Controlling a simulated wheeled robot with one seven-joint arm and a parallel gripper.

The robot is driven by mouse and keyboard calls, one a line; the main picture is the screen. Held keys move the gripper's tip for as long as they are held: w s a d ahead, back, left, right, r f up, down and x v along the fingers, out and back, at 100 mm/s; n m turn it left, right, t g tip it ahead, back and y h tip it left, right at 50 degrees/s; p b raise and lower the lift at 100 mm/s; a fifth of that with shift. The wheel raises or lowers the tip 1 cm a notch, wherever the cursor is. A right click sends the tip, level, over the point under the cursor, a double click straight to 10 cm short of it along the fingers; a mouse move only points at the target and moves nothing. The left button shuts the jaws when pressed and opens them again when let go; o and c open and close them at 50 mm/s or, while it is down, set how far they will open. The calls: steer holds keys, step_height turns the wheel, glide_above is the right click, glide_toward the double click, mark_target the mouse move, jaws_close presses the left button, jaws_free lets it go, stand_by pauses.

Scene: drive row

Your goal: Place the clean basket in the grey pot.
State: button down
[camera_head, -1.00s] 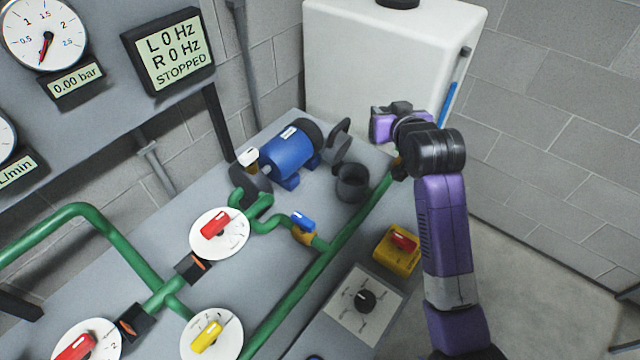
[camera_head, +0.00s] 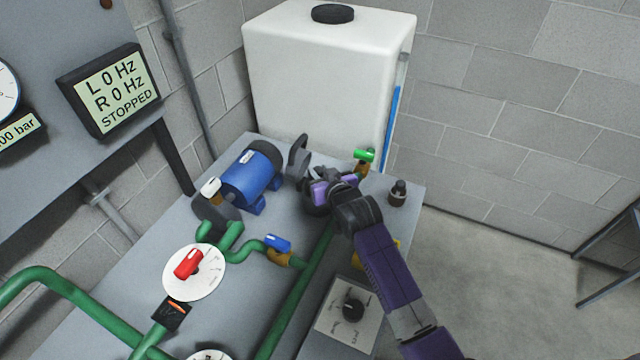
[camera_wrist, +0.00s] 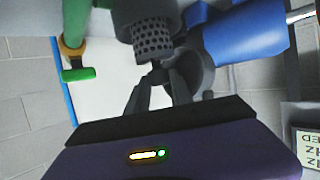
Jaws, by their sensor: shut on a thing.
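My gripper (camera_head: 322,186) is over the far part of the bench, at the grey pot (camera_head: 316,208), which it partly hides in the head view. In the wrist view, my gripper (camera_wrist: 156,78) is shut on the top of the clean basket (camera_wrist: 153,43), a dark grey cylinder with many small holes. The basket lines up with the pot (camera_wrist: 128,10), and its far end overlaps the pot's outline. I cannot tell whether that end is inside the rim. The basket is hidden by my gripper in the head view.
A blue motor (camera_head: 250,178) and a grey disc (camera_head: 299,158) are left of my gripper. A green-handled valve (camera_head: 364,156) and a white tank (camera_head: 325,80) are behind.

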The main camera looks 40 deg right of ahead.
steer(key=shift+f, duration=2.3)
steer(key=shift+f, duration=0.2)
steer(key=c, duration=1.1)
jaws_free()
steer(key=shift+r, duration=0.15)
steer(key=shift+s+r, duration=0.1)
steer(key=shift+s, duration=0.05)
steer(key=v, duration=1.1)
steer(key=shift+s+a, duration=0.25)
steer(key=shift+s, duration=0.05)
